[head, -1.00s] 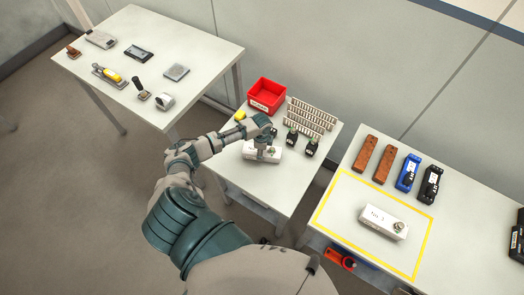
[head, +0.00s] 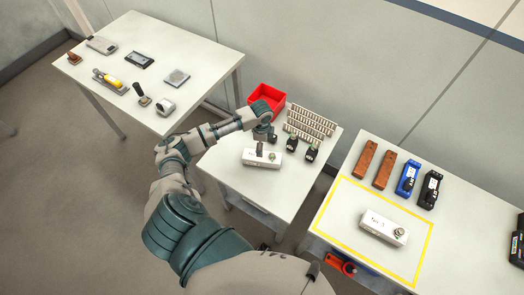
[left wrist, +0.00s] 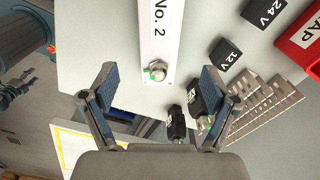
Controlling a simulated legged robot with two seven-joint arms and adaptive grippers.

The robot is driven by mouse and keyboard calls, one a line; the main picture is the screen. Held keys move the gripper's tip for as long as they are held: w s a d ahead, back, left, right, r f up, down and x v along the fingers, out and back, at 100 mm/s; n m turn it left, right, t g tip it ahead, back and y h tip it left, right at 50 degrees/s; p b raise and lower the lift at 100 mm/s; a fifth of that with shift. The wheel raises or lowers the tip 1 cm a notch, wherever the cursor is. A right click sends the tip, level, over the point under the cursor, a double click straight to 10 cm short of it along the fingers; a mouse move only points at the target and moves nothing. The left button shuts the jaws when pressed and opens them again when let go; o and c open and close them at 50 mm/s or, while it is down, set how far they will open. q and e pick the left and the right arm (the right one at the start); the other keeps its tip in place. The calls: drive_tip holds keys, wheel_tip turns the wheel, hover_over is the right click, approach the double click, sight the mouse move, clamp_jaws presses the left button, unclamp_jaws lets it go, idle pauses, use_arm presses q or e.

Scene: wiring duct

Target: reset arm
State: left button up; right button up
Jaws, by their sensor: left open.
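A single arm of mine shows in the head view, reaching to the middle table. Its left gripper (head: 266,143) hangs above the white box (head: 262,160) and partly covers it. In the left wrist view the two blue-padded fingers (left wrist: 158,80) stand wide apart with nothing between the pads. The white box, marked No. 2 (left wrist: 160,38), lies beyond them with a metal button (left wrist: 157,72) showing green. I cannot tell the exact gap between the fingertips and the box. My right gripper is in neither view.
A red bin (head: 266,95), slotted grey duct pieces (head: 310,122) and black blocks (head: 311,152) stand close to the gripper. The right table has a second white box (head: 382,227) inside a yellow outline. The left table (head: 180,45) holds several small items.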

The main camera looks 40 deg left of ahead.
use_arm(q)
drive_tip(key=shift+d+r, duration=0.1)
drive_tip(key=shift+r, duration=0.8)
drive_tip(key=shift+d, duration=0.1)
drive_tip(key=shift+f, duration=0.1)
